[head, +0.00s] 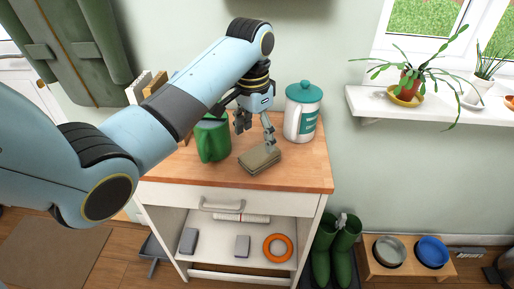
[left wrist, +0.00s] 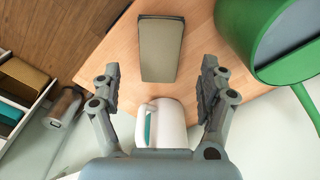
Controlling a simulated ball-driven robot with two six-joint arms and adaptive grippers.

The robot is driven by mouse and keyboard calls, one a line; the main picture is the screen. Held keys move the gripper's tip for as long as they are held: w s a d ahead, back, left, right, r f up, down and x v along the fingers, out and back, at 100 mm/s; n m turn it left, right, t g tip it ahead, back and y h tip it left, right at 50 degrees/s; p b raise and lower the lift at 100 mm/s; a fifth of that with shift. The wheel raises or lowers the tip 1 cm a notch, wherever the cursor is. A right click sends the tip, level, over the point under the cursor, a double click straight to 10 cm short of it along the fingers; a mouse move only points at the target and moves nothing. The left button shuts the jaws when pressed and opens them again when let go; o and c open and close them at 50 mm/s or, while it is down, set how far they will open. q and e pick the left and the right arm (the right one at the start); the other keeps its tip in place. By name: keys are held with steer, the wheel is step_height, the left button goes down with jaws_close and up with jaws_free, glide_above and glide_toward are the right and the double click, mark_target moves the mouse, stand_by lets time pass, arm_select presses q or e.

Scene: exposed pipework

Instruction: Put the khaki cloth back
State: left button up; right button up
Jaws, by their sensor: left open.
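The khaki cloth (head: 260,159), a flat folded block, lies on the wooden top of the white cabinet (head: 305,178), near its front edge. It also shows in the left wrist view (left wrist: 161,50), at the top centre, beyond my fingertips. My left gripper (head: 256,137) is over the cabinet top, just above and behind the cloth. In the left wrist view the left gripper (left wrist: 158,85) has its fingers wide apart, with nothing held between them. My right gripper is not in view.
The open shelf below holds grey blocks and an orange ring (head: 278,248). Green boots (head: 335,250) stand on the right.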

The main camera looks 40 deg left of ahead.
mark_target(255, 155)
arm_select(q)
step_height(255, 155, up, 5)
steer(key=shift+s+r, duration=0.1)
steer(key=shift+s, duration=0.05)
stand_by(0.5)
steer(key=s+d+f+n+t+y, duration=0.1)
steer(key=s+d+t, duration=0.1)
steer(key=s, duration=1)
steer(key=s+d+f+n+t, duration=0.1)
steer(key=s+d, duration=0.1)
steer(key=s, duration=1.1)
step_height(255, 155, down, 30)
steer(key=s+a+g+b, duration=0.1)
steer(key=a+b, duration=0.2)
steer(key=b, duration=0.3)
steer(key=s+f+b, duration=0.3)
steer(key=s+f, duration=0.6)
steer(key=f, duration=0.3)
steer(key=s+f+g+b, duration=0.1)
steer(key=s+f+b, duration=0.1)
steer(key=s+f, duration=0.8)
steer(key=shift+a+f+g+b, duration=0.3)
steer(key=shift+a+f+b, duration=0.15)
steer(key=shift+f, duration=0.45)
